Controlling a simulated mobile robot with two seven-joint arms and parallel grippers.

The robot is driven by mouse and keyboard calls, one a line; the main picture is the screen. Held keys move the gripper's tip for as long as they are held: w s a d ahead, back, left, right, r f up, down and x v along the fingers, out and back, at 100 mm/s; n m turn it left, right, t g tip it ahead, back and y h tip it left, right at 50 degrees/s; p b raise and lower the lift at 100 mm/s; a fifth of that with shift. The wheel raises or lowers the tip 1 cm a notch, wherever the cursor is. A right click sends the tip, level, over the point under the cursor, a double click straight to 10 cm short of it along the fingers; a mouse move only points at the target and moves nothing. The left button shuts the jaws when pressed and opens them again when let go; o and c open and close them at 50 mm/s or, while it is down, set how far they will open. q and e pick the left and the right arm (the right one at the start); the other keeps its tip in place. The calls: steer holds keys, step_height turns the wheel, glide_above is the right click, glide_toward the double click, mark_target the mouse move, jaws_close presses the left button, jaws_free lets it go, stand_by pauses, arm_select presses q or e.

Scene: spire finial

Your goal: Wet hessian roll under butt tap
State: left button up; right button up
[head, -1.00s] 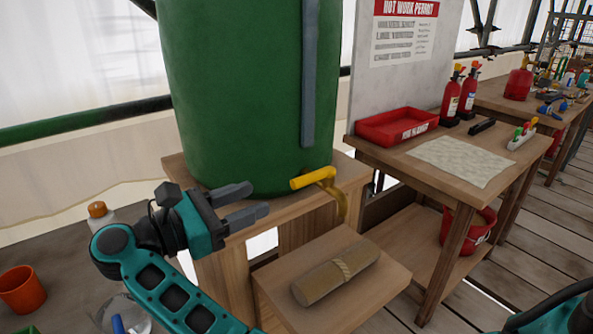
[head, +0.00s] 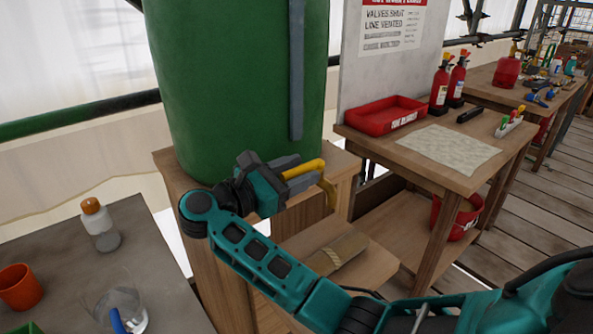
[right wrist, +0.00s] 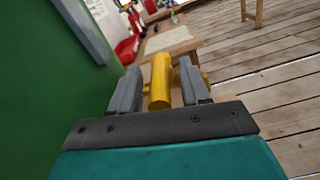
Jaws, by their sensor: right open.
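The green butt (head: 235,85) stands on a wooden stand, with a yellow tap (head: 328,187) low on its front. My right gripper (head: 303,172) is open at the tap. In the right wrist view the tap's yellow bar (right wrist: 160,82) lies between the two spread fingers (right wrist: 159,72); I cannot tell whether either finger touches it. The tan hessian roll (head: 345,248), tied with a cord, lies on a low wooden step (head: 380,264) below the tap. My right forearm hides part of the roll. No water shows. My left gripper is not in view.
A wooden bench (head: 452,180) at right holds a red tray (head: 382,118), a pale cloth (head: 440,148) and red extinguishers (head: 440,86). A grey table (head: 150,245) at left holds a capped bottle (head: 100,228), an orange cup (head: 18,287) and a clear vessel.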

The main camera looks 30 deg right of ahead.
steer(key=shift+c, duration=0.4)
jaws_close()
